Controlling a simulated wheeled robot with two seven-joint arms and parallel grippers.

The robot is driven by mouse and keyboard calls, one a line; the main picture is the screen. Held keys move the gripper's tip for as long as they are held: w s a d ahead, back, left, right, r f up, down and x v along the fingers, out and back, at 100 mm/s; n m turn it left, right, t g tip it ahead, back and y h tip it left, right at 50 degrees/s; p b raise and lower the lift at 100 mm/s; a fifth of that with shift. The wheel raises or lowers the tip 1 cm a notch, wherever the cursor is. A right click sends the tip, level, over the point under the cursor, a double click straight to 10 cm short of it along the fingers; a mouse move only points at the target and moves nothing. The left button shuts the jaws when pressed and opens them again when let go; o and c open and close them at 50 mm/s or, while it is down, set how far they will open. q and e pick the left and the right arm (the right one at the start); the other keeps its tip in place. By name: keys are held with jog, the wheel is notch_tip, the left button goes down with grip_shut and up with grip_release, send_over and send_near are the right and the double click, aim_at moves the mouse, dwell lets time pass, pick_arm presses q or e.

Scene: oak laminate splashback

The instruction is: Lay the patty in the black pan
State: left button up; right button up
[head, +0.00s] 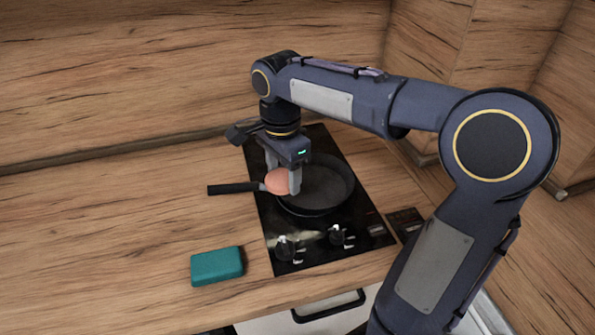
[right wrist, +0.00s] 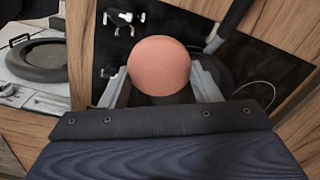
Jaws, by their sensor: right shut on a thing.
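The patty (head: 278,181) is a round, pinkish-brown disc. My right gripper (head: 284,177) is shut on it, with one finger on each side. In the right wrist view the patty (right wrist: 159,65) stands out between the two fingers (right wrist: 160,88). The black pan (head: 325,188) sits on the hob, its handle (head: 232,188) pointing left. In the head view the patty overlaps the pan's left rim where the handle joins; its height above the rim is hard to tell. In the right wrist view the pan is mostly hidden behind the patty and fingers. My left gripper is not in view.
The black hob (head: 290,252) has knobs along its front. A teal block (head: 217,266) lies on the wooden counter left of the hob. The splashback (head: 180,70) rises behind, and wooden walls close the right side.

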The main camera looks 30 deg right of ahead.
jog(key=shift+w+d, duration=0.2)
jog(key=shift+w, duration=0.05)
jog(key=p, duration=0.2)
send_near(316, 186)
jog(key=s+a+r, duration=0.2)
jog(key=a, duration=0.2)
jog(key=d+f, duration=0.1)
jog(key=w+f, duration=0.1)
jog(key=d+f, duration=0.1)
jog(key=f, duration=0.1)
jog(key=shift+w+d, duration=0.25)
jog(key=shift+d, duration=0.1)
jog(key=shift+w+d+f, duration=0.15)
jog(key=shift+d+f, duration=0.2)
jog(key=shift+f, duration=0.05)
jog(key=f, duration=0.3)
jog(key=shift+d+f+p, duration=0.15)
jog(key=shift+d+p, duration=0.1)
jog(key=shift+p, duration=0.1)
jog(key=shift+f, duration=0.2)
jog(key=shift+f, duration=0.2)
jog(key=o, duration=1)
